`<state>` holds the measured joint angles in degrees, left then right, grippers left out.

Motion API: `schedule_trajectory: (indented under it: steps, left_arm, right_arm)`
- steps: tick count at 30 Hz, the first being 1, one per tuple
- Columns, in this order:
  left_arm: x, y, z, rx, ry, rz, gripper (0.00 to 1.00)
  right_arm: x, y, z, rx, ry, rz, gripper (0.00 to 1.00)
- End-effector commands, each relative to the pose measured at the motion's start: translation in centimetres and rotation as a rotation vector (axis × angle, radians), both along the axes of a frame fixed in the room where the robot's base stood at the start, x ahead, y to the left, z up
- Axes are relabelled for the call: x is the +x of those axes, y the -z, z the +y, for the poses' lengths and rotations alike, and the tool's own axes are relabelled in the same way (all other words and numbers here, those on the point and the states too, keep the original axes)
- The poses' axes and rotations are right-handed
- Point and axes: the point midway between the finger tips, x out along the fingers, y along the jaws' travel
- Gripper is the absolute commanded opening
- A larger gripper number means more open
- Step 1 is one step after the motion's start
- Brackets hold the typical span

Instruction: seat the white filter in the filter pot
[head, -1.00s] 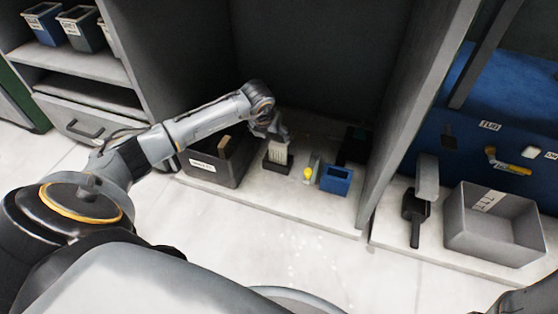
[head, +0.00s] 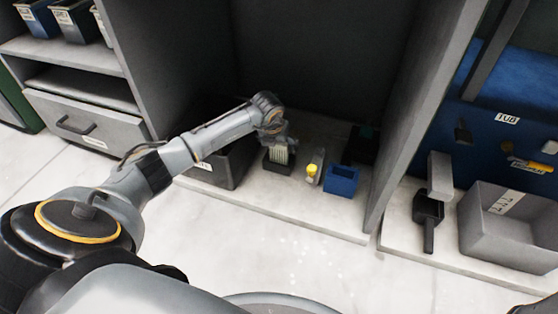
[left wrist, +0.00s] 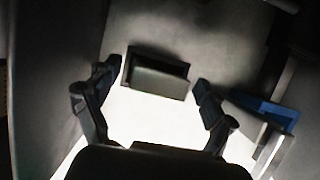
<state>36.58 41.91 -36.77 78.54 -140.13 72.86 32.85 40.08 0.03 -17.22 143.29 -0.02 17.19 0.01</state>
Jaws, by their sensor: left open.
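A pale ribbed block, which looks like the white filter (head: 279,155), stands upright at a small black pot (head: 278,167) on the low shelf. I cannot tell how deep it sits in it. My left gripper (head: 279,142) is right above the pale block and hides its top. In the left wrist view the left gripper (left wrist: 153,88) is open, one finger on each side of a dark-topped block with a paler face (left wrist: 156,82). Gaps show between the fingers and that block. My right gripper is out of view.
A dark grey bin (head: 228,165) stands left of the black pot. A yellow-topped item (head: 313,170) and a blue open box (head: 342,180) stand to its right. A partition (head: 425,125) closes the bay on the right.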

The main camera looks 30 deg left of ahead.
Motion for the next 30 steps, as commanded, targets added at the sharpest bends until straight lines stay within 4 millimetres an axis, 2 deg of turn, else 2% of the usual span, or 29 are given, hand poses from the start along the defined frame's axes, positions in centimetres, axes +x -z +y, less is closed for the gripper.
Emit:
schedule_trajectory:
  steps: [6,15,18,26,30]
  left_arm:
    - [0.0,-0.1,0.0,0.000,0.000,-0.001,0.81]
    - [0.0,-0.1,0.0,0.000,0.000,0.000,0.20]
    - [0.0,-0.1,0.0,0.000,0.000,-0.001,0.04]
    - [0.0,-0.3,0.0,0.000,0.000,-0.001,0.04]
    - [0.1,-1.2,0.0,-0.001,0.000,-0.001,0.04]
  right_arm:
    - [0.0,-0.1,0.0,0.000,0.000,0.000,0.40]
    - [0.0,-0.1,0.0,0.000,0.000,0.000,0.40]
    - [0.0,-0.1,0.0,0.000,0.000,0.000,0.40]
    - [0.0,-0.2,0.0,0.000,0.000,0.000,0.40]
    - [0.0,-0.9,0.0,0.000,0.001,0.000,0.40]
